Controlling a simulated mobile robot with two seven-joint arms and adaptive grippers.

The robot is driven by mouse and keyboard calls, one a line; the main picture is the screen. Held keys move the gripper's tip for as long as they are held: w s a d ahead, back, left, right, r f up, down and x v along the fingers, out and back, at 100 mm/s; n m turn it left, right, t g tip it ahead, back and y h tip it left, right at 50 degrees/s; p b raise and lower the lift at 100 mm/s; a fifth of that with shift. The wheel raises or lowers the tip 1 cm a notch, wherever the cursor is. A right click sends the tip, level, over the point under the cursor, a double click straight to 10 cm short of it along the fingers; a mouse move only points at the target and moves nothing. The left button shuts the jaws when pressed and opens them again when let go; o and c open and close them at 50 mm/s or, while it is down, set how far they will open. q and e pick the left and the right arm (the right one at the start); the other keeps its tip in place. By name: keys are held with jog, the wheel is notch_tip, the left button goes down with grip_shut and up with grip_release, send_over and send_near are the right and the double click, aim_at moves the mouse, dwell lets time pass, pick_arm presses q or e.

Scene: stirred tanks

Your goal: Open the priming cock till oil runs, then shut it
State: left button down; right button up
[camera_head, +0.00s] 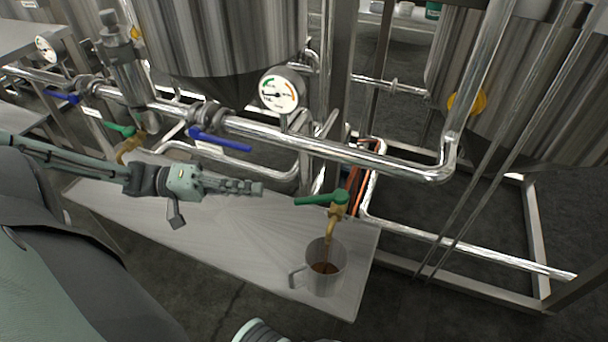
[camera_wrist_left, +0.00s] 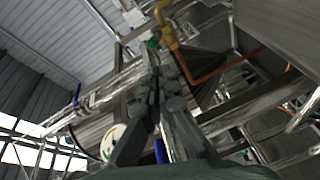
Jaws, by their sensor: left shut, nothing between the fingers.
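The right-hand brass cock (camera_head: 337,211) has a green lever (camera_head: 319,199) pointing left, across its downward spout. A thin brown stream (camera_head: 328,243) shows below the spout, into a metal mug (camera_head: 322,270) with brown liquid inside. My left gripper (camera_head: 261,188) is shut and empty, its tips a little left of the lever's end and apart from it. In the left wrist view, the shut fingers (camera_wrist_left: 154,68) point towards the brass cock (camera_wrist_left: 165,32) and green lever (camera_wrist_left: 152,44). My right gripper does not show.
The mug stands near the right end of a pale bench (camera_head: 240,235). Another green-handled brass cock (camera_head: 128,147) is at the left. Blue levers (camera_head: 222,140) and a pressure gauge (camera_head: 281,91) sit on the pipework behind. Steel uprights and a low pipe (camera_head: 470,248) stand right of the bench.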

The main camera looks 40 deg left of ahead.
aim_at(316, 199)
pick_arm(q)
jog(key=w+d+n+b, duration=0.1)
jog(key=w+d+b, duration=0.2)
jog(key=w+d, duration=0.2)
jog(key=d, duration=0.2)
jog(key=shift+w+d+r, duration=0.15)
jog(key=shift+w+d, duration=0.05)
jog(key=shift+d, duration=0.15)
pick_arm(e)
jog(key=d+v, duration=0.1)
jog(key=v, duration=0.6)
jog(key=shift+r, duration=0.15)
pick_arm(q)
jog(key=shift+d, duration=0.1)
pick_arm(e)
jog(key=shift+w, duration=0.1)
